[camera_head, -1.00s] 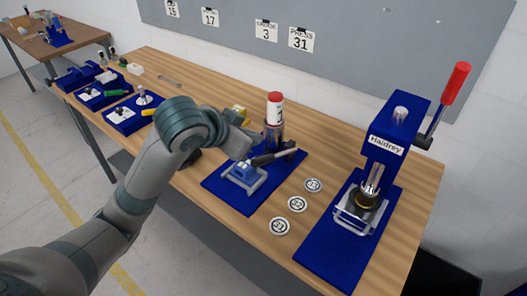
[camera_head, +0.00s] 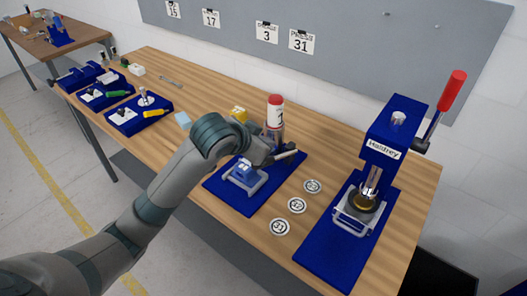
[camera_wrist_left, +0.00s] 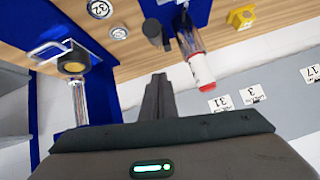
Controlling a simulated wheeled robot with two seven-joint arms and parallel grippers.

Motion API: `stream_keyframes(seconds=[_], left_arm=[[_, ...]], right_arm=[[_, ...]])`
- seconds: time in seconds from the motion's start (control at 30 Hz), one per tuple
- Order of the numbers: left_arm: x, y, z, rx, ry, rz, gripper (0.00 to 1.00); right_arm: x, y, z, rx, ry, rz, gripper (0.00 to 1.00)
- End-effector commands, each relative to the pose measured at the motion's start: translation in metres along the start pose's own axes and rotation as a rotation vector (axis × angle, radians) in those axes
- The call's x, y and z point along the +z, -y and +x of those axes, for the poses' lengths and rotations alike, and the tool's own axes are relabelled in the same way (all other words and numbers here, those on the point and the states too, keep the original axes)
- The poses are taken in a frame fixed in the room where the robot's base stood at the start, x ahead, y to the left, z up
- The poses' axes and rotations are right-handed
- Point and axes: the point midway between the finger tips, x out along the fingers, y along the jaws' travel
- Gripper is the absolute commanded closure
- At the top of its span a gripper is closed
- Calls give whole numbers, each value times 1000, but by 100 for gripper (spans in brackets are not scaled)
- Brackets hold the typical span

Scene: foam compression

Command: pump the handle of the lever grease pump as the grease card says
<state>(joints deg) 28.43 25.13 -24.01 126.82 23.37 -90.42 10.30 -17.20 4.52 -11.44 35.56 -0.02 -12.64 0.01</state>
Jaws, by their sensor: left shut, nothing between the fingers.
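The lever grease pump has a cylinder with a red cap (camera_head: 275,102) on a blue base plate (camera_head: 239,200). Its cylinder also shows in the left wrist view (camera_wrist_left: 190,42). A pale bar, seemingly the pump's handle (camera_head: 286,155), shows beside my left wrist; the rest is hidden. The grease card (camera_head: 266,32) on the grey board reads 3. My left gripper (camera_wrist_left: 157,82) is shut and empty, its fingers close together in the wrist view, apart from the red cap. In the head view my wrist hides the fingertips by the pump, so I cannot tell contact with the handle.
A blue press (camera_head: 392,135) with a red-gripped lever (camera_head: 452,90) stands at right; its card (camera_head: 301,41) reads 31. Several round numbered discs (camera_head: 297,205) lie between pump and press. Blue fixtures (camera_head: 138,113) sit at left. Bare wood (camera_head: 320,150) lies between pump and press.

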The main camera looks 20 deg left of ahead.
Motion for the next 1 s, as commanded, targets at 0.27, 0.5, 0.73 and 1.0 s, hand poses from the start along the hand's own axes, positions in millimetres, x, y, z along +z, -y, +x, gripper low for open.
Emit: stream_keyframes(seconds=[0.27,0.5,0.73,1.0], left_arm=[[19,0,24,2,5,-1,100],[36,0,28,1,2,-1,100],[39,0,30,1,-1,-1,100],[39,0,31,0,-3,-1,100]], right_arm=[[-2,0,-20,0,0,0,69],[-2,0,-26,0,0,0,69],[-2,0,-27,0,0,0,69],[-2,-1,-25,0,0,0,69]])
